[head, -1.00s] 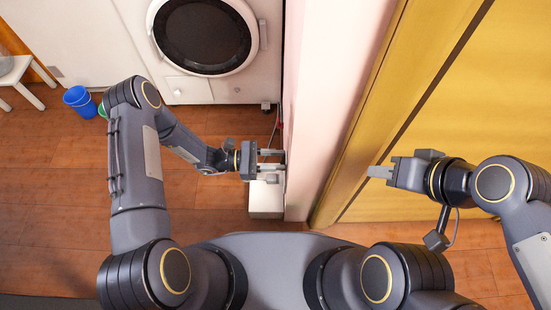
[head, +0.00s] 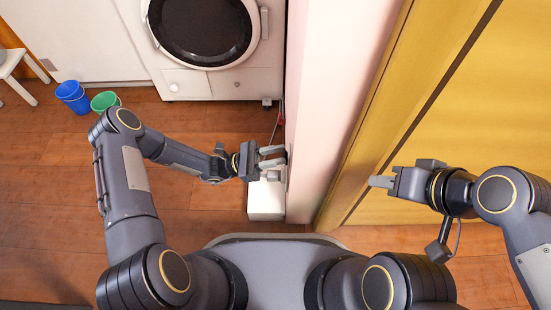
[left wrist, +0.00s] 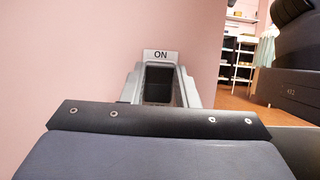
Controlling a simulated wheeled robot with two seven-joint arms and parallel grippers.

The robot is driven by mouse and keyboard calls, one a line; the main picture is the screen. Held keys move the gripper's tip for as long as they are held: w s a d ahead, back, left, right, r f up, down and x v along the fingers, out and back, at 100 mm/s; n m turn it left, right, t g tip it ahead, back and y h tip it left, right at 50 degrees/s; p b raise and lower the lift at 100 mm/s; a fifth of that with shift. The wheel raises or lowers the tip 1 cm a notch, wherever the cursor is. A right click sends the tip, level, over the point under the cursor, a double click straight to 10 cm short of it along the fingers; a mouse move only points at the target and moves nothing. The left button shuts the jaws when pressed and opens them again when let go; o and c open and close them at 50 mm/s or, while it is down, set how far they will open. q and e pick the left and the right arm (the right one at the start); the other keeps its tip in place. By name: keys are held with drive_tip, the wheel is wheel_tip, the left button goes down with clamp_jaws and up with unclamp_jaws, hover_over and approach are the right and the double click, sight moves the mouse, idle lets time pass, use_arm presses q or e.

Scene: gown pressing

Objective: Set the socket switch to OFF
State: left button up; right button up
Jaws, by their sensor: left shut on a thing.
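The socket switch (left wrist: 158,84) is on the pink wall, shown as a dark part between the fingers in the left wrist view. A label reading "ON" (left wrist: 160,55) shows just above it. My left gripper (head: 273,160) reaches the wall from the left in the head view, its fingertips at the wall face. It is shut on the switch, and its fingers (left wrist: 160,88) flank the dark part in the left wrist view. The fingers hide most of the switch in the head view. My right gripper (head: 382,181) is held off to the right, away from the switch; its finger gap is not clear.
A white box (head: 266,201) stands against the wall below my left gripper. A front-loading washer (head: 203,35) stands at the back. A blue bucket (head: 72,97) and a green bucket (head: 105,101) are at left. A yellow panel (head: 480,120) is at right. The floor between is clear.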

use_arm(q)
drive_tip(key=shift+c, duration=0.2)
drive_tip(key=o, duration=1)
drive_tip(key=shift+a, duration=0.1)
drive_tip(key=p+v, duration=0.1)
drive_tip(key=v, duration=0.6)
drive_tip(key=shift+a+f, duration=0.15)
drive_tip(key=shift+a, duration=0.15)
